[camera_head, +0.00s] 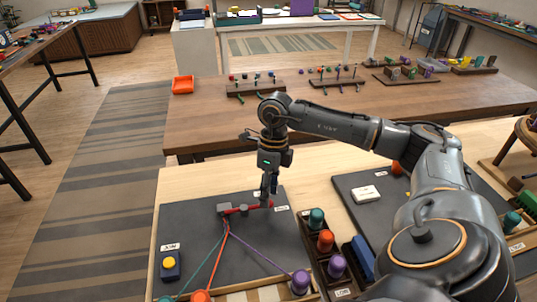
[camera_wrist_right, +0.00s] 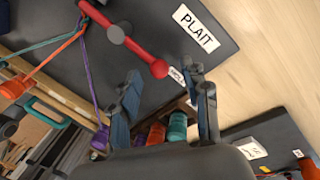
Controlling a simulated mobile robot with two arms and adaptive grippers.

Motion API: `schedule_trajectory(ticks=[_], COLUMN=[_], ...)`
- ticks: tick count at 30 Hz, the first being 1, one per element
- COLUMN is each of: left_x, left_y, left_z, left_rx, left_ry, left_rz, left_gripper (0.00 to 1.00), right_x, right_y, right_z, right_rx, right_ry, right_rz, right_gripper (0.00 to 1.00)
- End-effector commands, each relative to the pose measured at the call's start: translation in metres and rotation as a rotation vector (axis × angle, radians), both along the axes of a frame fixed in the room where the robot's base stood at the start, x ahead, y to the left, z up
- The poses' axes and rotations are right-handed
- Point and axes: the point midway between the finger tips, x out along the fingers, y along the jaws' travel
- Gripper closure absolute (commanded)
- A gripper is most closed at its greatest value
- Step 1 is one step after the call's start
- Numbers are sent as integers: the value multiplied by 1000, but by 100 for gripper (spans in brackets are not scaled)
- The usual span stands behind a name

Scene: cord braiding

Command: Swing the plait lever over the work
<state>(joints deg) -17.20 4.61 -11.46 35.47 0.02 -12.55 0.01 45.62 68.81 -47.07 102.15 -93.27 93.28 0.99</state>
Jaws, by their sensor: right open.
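The plait lever is a red bar with a round red knob; in the head view the red bar (camera_head: 258,206) lies across the dark board (camera_head: 187,232), its grey hub (camera_head: 224,209) at the left. In the wrist view the lever (camera_wrist_right: 129,47) points toward my gripper, and its knob (camera_wrist_right: 160,68) shows between the fingertips. My right gripper (camera_head: 268,198) points down at the knob end, open; I cannot tell whether it touches. It also shows in the wrist view (camera_wrist_right: 164,76). Teal, red and purple cords (camera_head: 250,248) fan from the hub toward the front. My left gripper is out of view.
A purple bobbin (camera_head: 300,282) and an orange bobbin (camera_head: 200,297) stand at the board's front. A rack with teal (camera_head: 316,218) and orange (camera_head: 325,240) spools stands right of the board. A box with a yellow button (camera_head: 169,263) sits at left.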

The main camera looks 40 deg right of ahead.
Motion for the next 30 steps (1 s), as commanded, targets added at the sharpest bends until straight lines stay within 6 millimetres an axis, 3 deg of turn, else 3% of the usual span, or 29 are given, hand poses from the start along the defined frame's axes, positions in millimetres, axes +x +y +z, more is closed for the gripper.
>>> schedule_trajectory(ticks=[9,15,30], left_x=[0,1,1], left_y=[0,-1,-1], left_z=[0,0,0], left_rx=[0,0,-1], left_ry=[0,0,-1], left_rz=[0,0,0], left_gripper=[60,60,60], right_x=[8,10,10], right_y=[-12,-17,-18], right_z=[67,94,102], right_rx=[1,0,0], right_ry=[-7,-4,-2], right_rz=[-2,-2,-1], right_gripper=[54,54,54])
